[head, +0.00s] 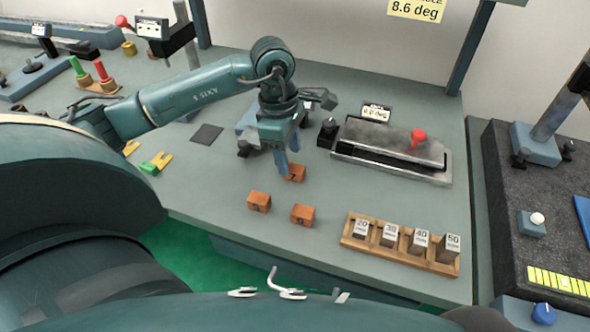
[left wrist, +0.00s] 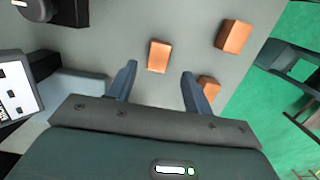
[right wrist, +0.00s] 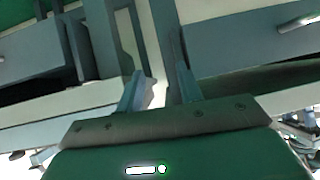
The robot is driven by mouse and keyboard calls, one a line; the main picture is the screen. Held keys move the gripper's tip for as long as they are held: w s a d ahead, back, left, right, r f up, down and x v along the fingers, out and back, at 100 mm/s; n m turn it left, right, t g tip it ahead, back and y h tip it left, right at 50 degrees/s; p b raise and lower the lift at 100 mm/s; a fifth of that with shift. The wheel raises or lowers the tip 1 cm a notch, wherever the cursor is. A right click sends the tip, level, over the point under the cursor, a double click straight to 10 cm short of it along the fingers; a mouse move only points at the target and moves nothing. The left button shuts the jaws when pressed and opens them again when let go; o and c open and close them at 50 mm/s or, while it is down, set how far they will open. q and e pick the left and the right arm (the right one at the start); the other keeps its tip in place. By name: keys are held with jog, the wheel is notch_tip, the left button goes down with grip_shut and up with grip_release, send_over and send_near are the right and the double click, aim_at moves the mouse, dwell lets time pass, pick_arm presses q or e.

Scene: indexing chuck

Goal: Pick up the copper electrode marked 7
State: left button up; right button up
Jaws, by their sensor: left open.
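Three copper blocks lie on the grey-green bench. One block (head: 296,173) is right by my left gripper (head: 287,164), with a dark mark that looks like a 7. The other two, a left block (head: 259,202) and a right block (head: 302,216), are nearer the front edge; their marks are too small to read. In the left wrist view, my left gripper (left wrist: 158,82) is open and empty, with one copper block (left wrist: 159,56) framed between its fingertips. My right gripper (right wrist: 160,88) shows only in its wrist view, fingers apart with nothing between them.
A wooden rack (head: 398,262) with several numbered steel blocks stands at the front right. A grey vise-like fixture (head: 385,165) with a red knob is behind it. A dark flat pad (head: 207,134) and yellow and green pieces (head: 155,162) lie to the left.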

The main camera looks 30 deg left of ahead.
aim_at(294, 168)
pick_arm(q)
jog(key=shift+w+d+f+p, duration=0.1)
jog(key=shift+d+f+p, duration=0.05)
jog(key=shift+f, duration=0.6)
jog(key=shift+w+d+f+p, duration=0.1)
jog(key=shift+d+f, duration=0.1)
jog(key=shift+f, duration=0.55)
jog(key=shift+w+d+f+p, duration=0.1)
jog(key=shift+d+f+p, duration=0.05)
jog(key=shift+f, duration=0.6)
jog(key=shift+r, duration=0.1)
grip_shut()
